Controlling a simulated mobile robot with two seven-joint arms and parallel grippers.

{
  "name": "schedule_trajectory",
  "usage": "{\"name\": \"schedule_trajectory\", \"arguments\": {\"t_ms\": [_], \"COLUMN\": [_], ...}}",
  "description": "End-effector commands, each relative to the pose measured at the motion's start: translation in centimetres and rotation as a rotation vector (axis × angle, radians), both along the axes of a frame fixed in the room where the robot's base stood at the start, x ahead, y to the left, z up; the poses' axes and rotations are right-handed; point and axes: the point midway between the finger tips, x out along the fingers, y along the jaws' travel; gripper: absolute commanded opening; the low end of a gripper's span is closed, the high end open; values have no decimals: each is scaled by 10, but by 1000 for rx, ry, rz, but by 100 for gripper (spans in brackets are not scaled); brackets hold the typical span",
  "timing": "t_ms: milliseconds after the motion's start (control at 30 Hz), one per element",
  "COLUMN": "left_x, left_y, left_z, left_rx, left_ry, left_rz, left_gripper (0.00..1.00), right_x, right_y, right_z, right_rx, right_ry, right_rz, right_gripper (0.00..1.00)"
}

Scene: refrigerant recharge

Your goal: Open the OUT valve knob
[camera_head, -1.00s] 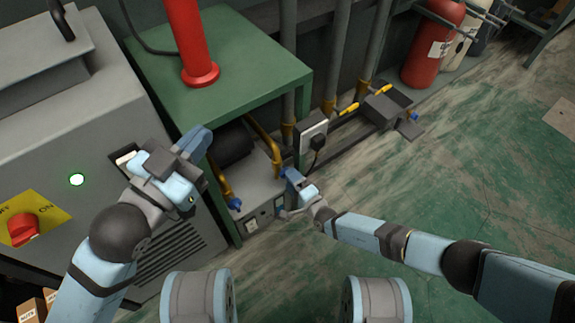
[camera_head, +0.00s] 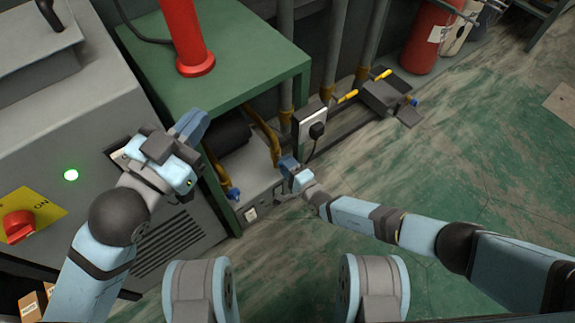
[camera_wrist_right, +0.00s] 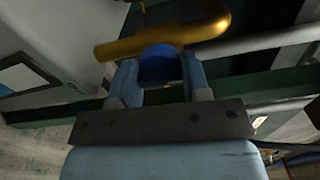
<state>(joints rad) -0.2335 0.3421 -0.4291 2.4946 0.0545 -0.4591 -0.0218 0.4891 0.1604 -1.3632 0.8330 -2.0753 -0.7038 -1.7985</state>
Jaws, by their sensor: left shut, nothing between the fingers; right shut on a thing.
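A grey machine (camera_head: 255,192) with yellow pipes sits low under the green table. One blue knob (camera_head: 234,194) shows at its left pipe, apart from both grippers. My right gripper (camera_head: 285,166) is at the right pipe, shut on another blue knob. In the right wrist view that blue knob (camera_wrist_right: 160,66) sits between the two fingers, just below the yellow pipe (camera_wrist_right: 165,40). No OUT label is readable, so I cannot tell by lettering which knob is OUT. My left gripper (camera_head: 192,128) is shut and empty, in front of the green table's left side.
A green table (camera_head: 235,65) with a red cylinder (camera_head: 182,35) stands above the machine. A grey cabinet (camera_head: 75,125) with a red ON switch (camera_head: 19,226) is at left. A socket box (camera_head: 311,124) and pipes stand behind.

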Motion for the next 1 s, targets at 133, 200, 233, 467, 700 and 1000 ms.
{"name": "schedule_trajectory", "arguments": {"t_ms": [133, 200, 233, 467, 700, 1000], "left_x": [0, 0, 0, 0, 0, 0], "left_y": [0, 0, 0, 0, 0, 0], "left_z": [0, 0, 0, 0, 0, 0], "left_rx": [0, 0, 0, 0, 0, 0], "left_ry": [0, 0, 0, 0, 0, 0], "left_rz": [0, 0, 0, 0, 0, 1], "left_gripper": [0, 0, 0, 0, 0, 0], "right_x": [1, 1, 1, 1, 1, 1], "right_y": [0, 0, 0, 0, 0, 0], "right_z": [0, 0, 0, 0, 0, 0], "right_rx": [125, 176, 193, 238, 237, 236], "right_ry": [91, 127, 140, 173, 171, 170], "right_rz": [1, 1, 1, 0, 0, -1], "right_gripper": [20, 20, 20, 20, 59, 69]}}
